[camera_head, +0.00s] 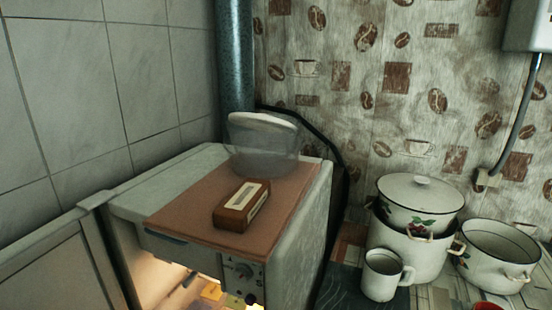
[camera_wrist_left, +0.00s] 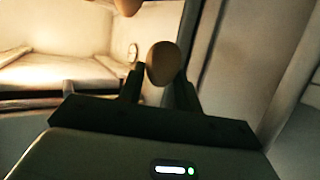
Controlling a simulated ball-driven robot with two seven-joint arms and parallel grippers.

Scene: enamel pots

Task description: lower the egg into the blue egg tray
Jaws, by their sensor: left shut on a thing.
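In the left wrist view a brown egg (camera_wrist_left: 161,60) sits between the two dark fingers of my left gripper (camera_wrist_left: 160,78), which is shut on it. The egg's upper part stands out above the fingertips. A second brown rounded thing (camera_wrist_left: 128,5) is cut off by the top edge of that view; I cannot tell what it is. I see no blue egg tray in either view. Neither gripper shows in the head view.
A stove-like cabinet (camera_head: 292,245) carries a brown mat (camera_head: 180,213), a brown box (camera_head: 241,206) and a clear bowl (camera_head: 262,158) with something white. Its lit opening (camera_head: 165,282) holds small yellow items. Enamel pots (camera_head: 410,245) and a white mug (camera_head: 382,277) stand at right.

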